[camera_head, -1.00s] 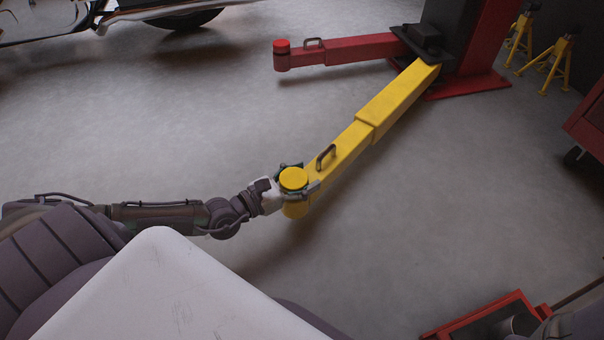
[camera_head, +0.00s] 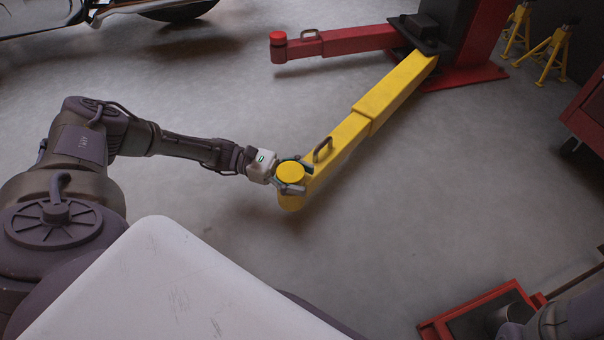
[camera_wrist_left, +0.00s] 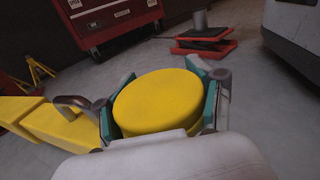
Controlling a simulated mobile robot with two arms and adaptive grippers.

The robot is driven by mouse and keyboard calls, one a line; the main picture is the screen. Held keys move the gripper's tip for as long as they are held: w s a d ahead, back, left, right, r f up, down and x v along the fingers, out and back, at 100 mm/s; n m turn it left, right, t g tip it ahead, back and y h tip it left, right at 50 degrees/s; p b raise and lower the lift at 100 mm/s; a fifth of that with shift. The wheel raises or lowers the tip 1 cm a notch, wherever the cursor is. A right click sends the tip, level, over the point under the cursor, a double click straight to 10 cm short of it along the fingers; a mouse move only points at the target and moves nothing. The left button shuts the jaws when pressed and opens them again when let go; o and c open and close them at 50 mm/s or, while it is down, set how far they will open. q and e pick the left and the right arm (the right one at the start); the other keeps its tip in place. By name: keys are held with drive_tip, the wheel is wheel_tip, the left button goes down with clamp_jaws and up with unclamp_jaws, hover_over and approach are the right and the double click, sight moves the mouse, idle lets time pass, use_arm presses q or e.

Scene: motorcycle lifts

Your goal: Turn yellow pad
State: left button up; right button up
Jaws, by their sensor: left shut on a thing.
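The round yellow pad (camera_head: 291,173) sits on the free end of the yellow lift arm (camera_head: 345,131). My left gripper (camera_head: 292,174) is shut on the pad, with a finger on each side of it. In the left wrist view the yellow pad (camera_wrist_left: 158,101) fills the space between the teal-lined fingers of my left gripper (camera_wrist_left: 160,104). A dark handle (camera_head: 322,149) stands on the yellow arm close to the pad. My right gripper is not in view.
A red lift arm (camera_head: 350,41) with a red pad (camera_head: 278,38) extends from the lift post at the back. Yellow stands (camera_head: 552,52) and a red cabinet (camera_head: 588,112) stand at right. Floor between is clear.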

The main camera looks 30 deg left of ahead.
sight(280, 166)
use_arm(q)
drive_tip(key=shift+s+d+r+m+g, duration=0.1)
drive_tip(key=shift+r+m+g, duration=0.1)
drive_tip(key=shift+m+g, duration=0.85)
drive_tip(key=shift+r+m+g, duration=0.15)
drive_tip(key=shift+m+g, duration=0.5)
drive_tip(key=shift+g, duration=0.7)
drive_tip(key=shift+c, duration=0.4)
drive_tip(key=o, duration=1)
drive_tip(key=shift+o, duration=0.5)
drive_tip(key=shift+s+f, duration=0.1)
drive_tip(key=shift+w+a, duration=0.15)
drive_tip(key=shift+a, duration=1.75)
drive_tip(key=shift+w+a, duration=0.1)
drive_tip(key=shift+a, duration=1.8)
drive_tip(key=shift+o, duration=0.4)
